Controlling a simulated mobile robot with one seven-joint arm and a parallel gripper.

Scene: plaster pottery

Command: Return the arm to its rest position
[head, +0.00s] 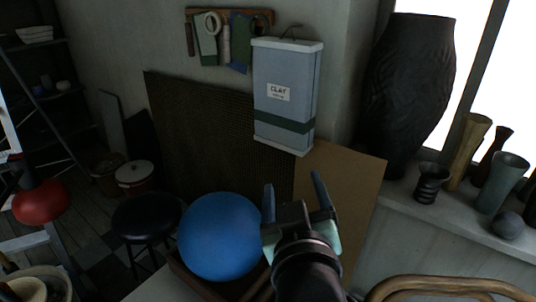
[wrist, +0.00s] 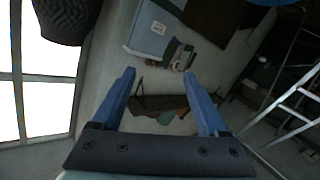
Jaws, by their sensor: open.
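My gripper (head: 294,194) is raised in the lower middle of the head view, its two blue fingers apart and nothing between them. In the wrist view my gripper (wrist: 161,92) is also open and empty, with the wall and hanging tools beyond it. In the head view it is just right of a large blue ball (head: 220,237) and in front of a brown board (head: 339,197). I cannot tell how far it is from either. My arm comes up from the bottom edge and its lower part is out of view.
A windowsill (head: 440,228) at the right bears a big dark vase (head: 408,85) and several smaller vases. A black stool (head: 146,215) stands left of the ball. A curved wooden rail (head: 450,284) is at lower right.

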